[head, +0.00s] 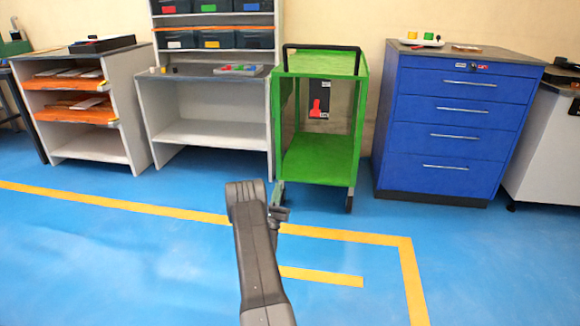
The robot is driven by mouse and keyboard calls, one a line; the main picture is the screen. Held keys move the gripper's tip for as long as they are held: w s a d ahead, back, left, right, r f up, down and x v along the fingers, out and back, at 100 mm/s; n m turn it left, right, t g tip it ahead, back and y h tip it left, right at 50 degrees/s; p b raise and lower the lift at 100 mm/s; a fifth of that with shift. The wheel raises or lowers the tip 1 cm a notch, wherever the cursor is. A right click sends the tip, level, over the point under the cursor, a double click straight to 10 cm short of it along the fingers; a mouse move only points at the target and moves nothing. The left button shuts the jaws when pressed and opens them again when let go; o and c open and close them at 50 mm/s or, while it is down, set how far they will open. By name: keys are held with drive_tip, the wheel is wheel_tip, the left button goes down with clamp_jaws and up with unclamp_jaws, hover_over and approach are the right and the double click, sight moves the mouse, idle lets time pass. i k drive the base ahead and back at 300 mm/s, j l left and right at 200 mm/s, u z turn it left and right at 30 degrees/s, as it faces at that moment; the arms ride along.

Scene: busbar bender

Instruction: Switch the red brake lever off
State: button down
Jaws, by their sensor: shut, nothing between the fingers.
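The red brake lever (317,106) is on a dark panel (326,88) seen through the open frame of the green cart (318,160). Small white labels sit near the lever, too small to read. My gripper (281,213) is at the end of my dark arm, low in front of the cart and left of its middle. It is shut and empty, well apart from the lever.
A blue drawer cabinet (455,125) stands right of the cart. A shelf bench (205,135) with bins above stands left, beside a unit with orange shelves (80,115). The blue floor (100,270) with yellow lines is clear in front.

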sight(314, 112)
drive_tip(key=i+l+u, duration=0.1)
drive_tip(key=i+l, duration=0.45)
drive_tip(key=i+l+u, duration=0.1)
drive_tip(key=i+l, duration=0.45)
drive_tip(key=l, duration=0.2)
